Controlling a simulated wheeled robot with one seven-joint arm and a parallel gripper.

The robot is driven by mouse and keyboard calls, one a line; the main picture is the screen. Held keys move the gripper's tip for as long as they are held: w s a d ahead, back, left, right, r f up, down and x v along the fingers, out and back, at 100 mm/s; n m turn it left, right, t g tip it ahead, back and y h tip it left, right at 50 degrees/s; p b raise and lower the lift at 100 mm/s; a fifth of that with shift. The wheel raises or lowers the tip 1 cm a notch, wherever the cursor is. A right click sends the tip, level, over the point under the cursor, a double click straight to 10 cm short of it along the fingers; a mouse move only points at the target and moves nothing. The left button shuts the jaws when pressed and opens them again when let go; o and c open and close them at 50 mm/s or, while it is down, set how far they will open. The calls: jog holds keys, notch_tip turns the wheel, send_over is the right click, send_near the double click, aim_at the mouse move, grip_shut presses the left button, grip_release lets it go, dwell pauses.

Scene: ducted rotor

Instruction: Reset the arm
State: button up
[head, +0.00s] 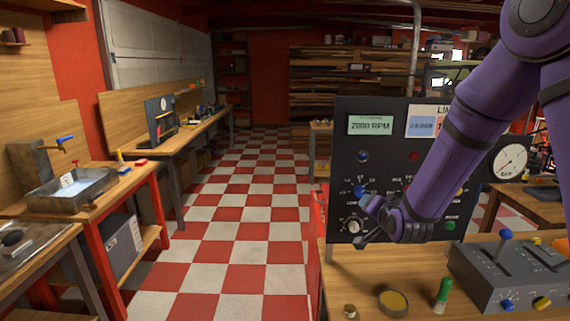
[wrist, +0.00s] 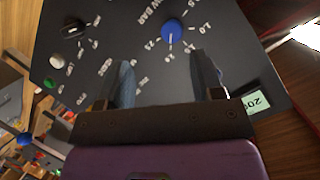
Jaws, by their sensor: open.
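My purple arm reaches in from the upper right of the head view. My gripper (head: 361,217) is in front of the lower left of a dark control panel (head: 385,170). In the wrist view my gripper (wrist: 165,80) has its two fingers spread apart with nothing between them. A blue knob (wrist: 172,31) with a numbered dial is on the panel just beyond the fingertips, apart from them. The panel's display (head: 370,125) reads 2000 RPM.
On the bench below the panel are a grey lever box (head: 510,270), a green-handled item (head: 443,295) and a round dish (head: 393,302). A round gauge (head: 509,162) is at the panel's right. The checkered floor (head: 240,220) to the left is clear.

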jog(key=s+d+r+n+g, duration=0.3)
jog(key=s+r+n+g, duration=0.15)
jog(key=s+r, duration=1.1)
jog(key=s+d+r+n+g, duration=0.1)
jog(key=s+g, duration=0.1)
jog(key=s, duration=0.9)
jog(key=s+d+r+n+g+h, duration=0.1)
jog(key=s+r+g, duration=0.1)
jog(key=s, duration=0.9)
jog(key=shift+s+d+r, duration=0.2)
jog(key=shift+s+d, duration=0.05)
jog(key=shift+d, duration=0.1)
jog(key=shift+g, duration=0.25)
dwell(0.6)
